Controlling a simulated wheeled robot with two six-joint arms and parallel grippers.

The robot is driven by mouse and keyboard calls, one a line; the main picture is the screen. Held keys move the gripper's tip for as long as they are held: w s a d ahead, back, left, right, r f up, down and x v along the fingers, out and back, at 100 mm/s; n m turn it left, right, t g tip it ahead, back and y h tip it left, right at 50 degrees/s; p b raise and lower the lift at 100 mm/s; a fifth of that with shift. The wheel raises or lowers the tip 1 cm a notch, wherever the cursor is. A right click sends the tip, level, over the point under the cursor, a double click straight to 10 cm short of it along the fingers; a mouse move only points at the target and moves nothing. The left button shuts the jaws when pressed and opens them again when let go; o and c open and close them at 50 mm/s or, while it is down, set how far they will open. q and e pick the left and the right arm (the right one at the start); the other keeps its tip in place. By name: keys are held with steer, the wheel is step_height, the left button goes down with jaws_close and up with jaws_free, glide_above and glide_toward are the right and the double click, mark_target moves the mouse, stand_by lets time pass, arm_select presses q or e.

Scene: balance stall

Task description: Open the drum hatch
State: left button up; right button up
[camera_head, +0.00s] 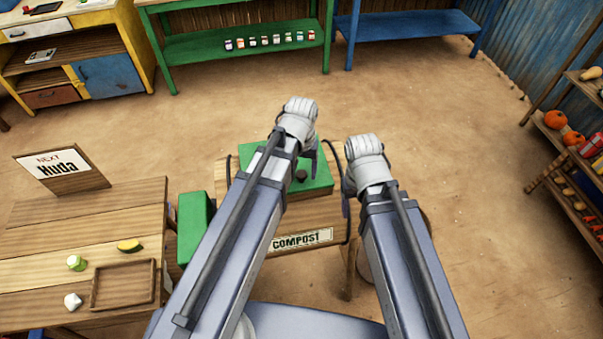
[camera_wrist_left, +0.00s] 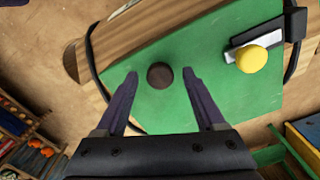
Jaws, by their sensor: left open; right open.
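The wooden compost drum (camera_head: 330,215) stands in front of me with a "COMPOST" label (camera_head: 302,240). Its green hatch (camera_head: 322,185) lies flat on top and looks shut. A dark round knob (camera_head: 301,175) is on the hatch; it also shows in the left wrist view (camera_wrist_left: 160,76). A yellow ball-ended latch (camera_wrist_left: 252,59) on a metal plate sits at the hatch's edge; my left arm hides it in the head view. My left gripper (camera_wrist_left: 160,90) is open above the hatch, its fingers on either side of the knob in view, without visible contact. My right gripper (camera_head: 349,190) is open beside the hatch's right edge.
A green block (camera_head: 194,225) stands between table and drum. Produce shelves (camera_head: 570,140) are at right. The floor behind the drum is clear.

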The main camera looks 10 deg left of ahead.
arm_select(q)
jaws_close()
stand_by(0.5)
stand_by(0.9)
